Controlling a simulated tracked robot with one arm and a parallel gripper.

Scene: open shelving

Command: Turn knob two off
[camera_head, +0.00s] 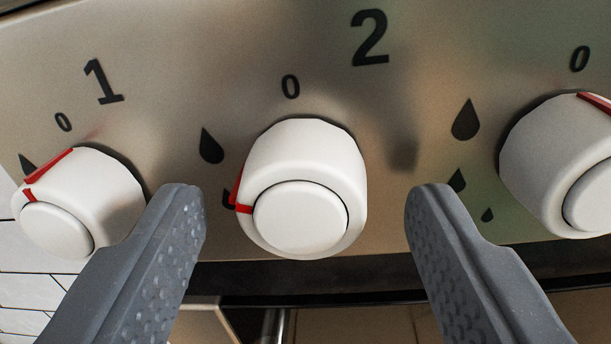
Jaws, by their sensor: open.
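Knob two (301,190) is a round white knob under the printed "2" (370,38) on a metallic control panel. Its red mark (238,190) points left, toward the drop symbols, and away from the "0" (290,86) above the knob. My gripper (305,217) is open, with one grey finger to the left and one to the right of knob two in the picture. Neither finger appears to touch it. The left finger partly overlaps the edge of knob one in the picture. How far the fingertips are from the panel is hard to tell.
Knob one (78,203) is at left under the printed "1" (104,82), its red mark toward the upper left. Another white knob (560,168) is at right, its red mark at the upper right. A dark gap (330,280) runs below the panel.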

